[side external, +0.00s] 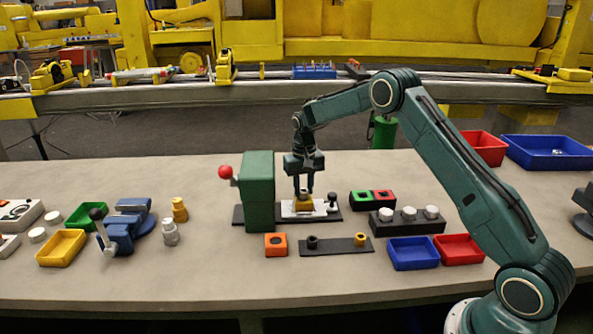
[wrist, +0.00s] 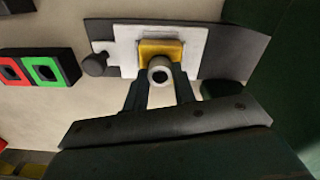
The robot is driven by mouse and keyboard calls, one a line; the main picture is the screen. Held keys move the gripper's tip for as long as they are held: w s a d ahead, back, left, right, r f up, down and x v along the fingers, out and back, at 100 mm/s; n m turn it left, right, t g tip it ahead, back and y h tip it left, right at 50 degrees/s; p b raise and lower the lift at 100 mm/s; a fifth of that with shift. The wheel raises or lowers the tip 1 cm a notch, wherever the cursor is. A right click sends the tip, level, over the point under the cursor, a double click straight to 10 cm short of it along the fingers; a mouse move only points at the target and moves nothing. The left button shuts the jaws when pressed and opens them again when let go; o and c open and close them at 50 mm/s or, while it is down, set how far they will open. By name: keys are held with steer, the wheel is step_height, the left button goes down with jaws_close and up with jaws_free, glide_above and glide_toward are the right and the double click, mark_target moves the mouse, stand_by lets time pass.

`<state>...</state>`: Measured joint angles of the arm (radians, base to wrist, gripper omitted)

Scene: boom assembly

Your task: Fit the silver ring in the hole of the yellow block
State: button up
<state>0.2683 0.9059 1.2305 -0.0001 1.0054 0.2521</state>
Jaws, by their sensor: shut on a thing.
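The yellow block (side external: 304,206) sits on a white plate (side external: 288,210) of the dark-based green press. In the wrist view the yellow block (wrist: 161,47) shows behind the silver ring (wrist: 159,75). My gripper (wrist: 160,84) is shut on the silver ring, with a fingertip on each side. The ring overlaps the near part of the block in that view and hides its hole. In the side view my gripper (side external: 304,192) points down right at the block; the ring cannot be made out there. I cannot tell whether the ring is above the hole or partly in it.
The green press column (side external: 259,190) with a red ball handle (side external: 225,172) stands close left of my gripper. Green and red square blocks (side external: 373,196) and a dark rack with white caps (side external: 407,219) lie to the right. An orange block (side external: 275,244) lies in front.

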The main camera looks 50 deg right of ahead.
steer(key=shift+f, duration=0.3)
